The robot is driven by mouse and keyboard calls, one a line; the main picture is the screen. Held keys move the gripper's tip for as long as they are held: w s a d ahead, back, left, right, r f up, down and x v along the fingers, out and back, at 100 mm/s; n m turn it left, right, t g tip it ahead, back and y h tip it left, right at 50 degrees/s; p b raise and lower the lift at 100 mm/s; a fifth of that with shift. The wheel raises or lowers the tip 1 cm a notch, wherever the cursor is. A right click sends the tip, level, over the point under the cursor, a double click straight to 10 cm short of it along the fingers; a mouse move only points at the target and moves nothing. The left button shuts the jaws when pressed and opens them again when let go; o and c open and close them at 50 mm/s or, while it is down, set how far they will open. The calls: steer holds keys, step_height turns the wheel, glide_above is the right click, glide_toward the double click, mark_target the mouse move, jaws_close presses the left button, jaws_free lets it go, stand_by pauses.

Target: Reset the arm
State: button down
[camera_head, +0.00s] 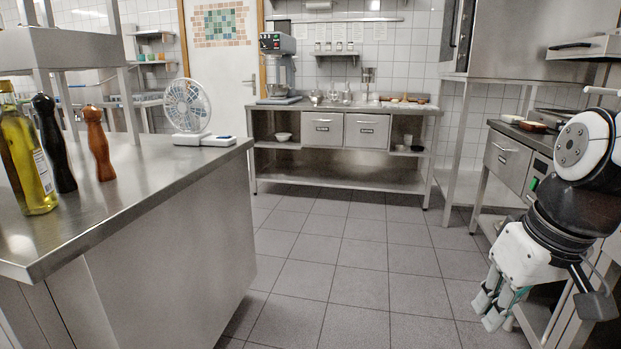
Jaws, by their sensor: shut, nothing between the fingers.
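My arm is folded at the right edge of the head view, with its upper links partly cut off by the frame. My gripper (494,311) hangs at its lower end, pointing down and to the left. The fingers are close together, and I see nothing held between them. The gripper is in front of the right-hand counter's legs and above the tiled floor, apart from the steel island on the left.
A steel island (150,190) on the left bears an oil bottle (27,165), two mills (98,145) and a white fan (187,106). A steel worktable (340,181) stands at the back. A drawer counter (506,159) is behind my arm. The middle floor (350,262) is clear.

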steer(key=s+a+f+m+g, duration=0.1)
steer(key=s+a, duration=0.2)
steer(key=s, duration=0.6)
steer(key=s+a+g, duration=0.1)
steer(key=s+a, duration=0.2)
steer(key=s, duration=0.7)
step_height(320, 180, up, 26)
steer(key=t+p, duration=0.3)
steer(key=p, duration=2.1)
steer(key=shift+w+d+r+h+p, duration=0.25)
steer(key=shift+w+h+p, duration=0.05)
steer(key=shift+h+p, duration=0.1)
